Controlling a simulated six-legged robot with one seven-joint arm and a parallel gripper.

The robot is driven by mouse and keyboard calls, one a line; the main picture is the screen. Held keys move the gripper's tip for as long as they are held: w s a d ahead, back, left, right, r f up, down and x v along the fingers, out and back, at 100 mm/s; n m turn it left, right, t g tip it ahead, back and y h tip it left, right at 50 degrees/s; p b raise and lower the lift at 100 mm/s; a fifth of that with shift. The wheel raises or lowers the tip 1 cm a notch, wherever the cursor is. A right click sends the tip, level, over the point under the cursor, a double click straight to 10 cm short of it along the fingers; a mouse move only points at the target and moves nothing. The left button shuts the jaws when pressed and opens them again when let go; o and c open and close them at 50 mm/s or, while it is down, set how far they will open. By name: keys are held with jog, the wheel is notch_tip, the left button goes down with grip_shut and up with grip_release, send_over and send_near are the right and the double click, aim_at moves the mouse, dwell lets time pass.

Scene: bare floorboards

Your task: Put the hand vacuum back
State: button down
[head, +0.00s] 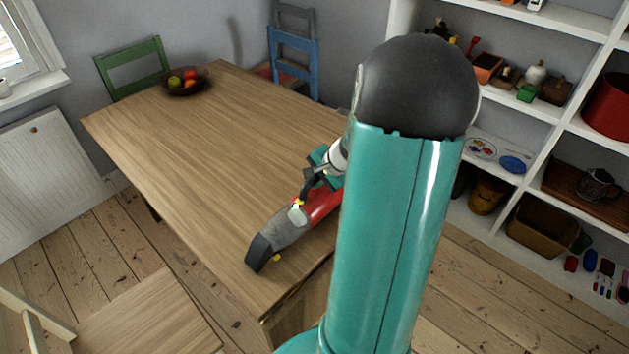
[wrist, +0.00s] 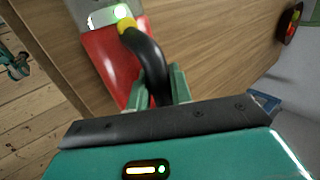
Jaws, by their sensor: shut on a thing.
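The hand vacuum (head: 284,229) is red and grey with a dark nozzle pointing toward the table's near edge. It is at the right near part of the wooden table (head: 210,140); I cannot tell whether it rests on the top or hangs just above it. My gripper (head: 318,172) is shut on its black handle, partly hidden behind my teal arm. In the wrist view, the green fingers of my gripper (wrist: 160,92) close around the curved black handle. The red body of the vacuum (wrist: 103,62) lies beyond them.
A fruit bowl (head: 183,81) stands at the table's far end. A green chair (head: 135,68), a blue chair (head: 293,60) and a wooden chair (head: 150,315) stand around it. White shelves (head: 550,140) with toys and baskets are at the right. Much of the tabletop is clear.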

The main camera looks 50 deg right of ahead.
jog(key=shift+f, duration=0.45)
jog(key=c, duration=1.3)
grip_release()
jog(key=shift+o, duration=0.2)
jog(key=a+v, duration=0.1)
jog(key=v, duration=1.1)
jog(key=w+a+r+n+g, duration=0.1)
jog(key=w+a+r+n, duration=0.1)
jog(key=a, duration=0.3)
jog(key=w+a+r+n, duration=0.1)
jog(key=a+r+n, duration=0.15)
jog(key=a, duration=0.25)
jog(key=s+a+r+n, duration=0.2)
jog(key=a+n, duration=0.2)
jog(key=a, duration=0.3)
jog(key=s+a+r+n, duration=0.2)
jog(key=s+a+n, duration=0.1)
jog(key=a, duration=0.5)
jog(key=s+a+r+n, duration=0.2)
jog(key=a+n, duration=0.4)
jog(key=a, duration=0.1)
jog(key=shift+s+a+h, duration=0.3)
jog(key=shift+h, duration=0.1)
jog(key=shift+r, duration=0.1)
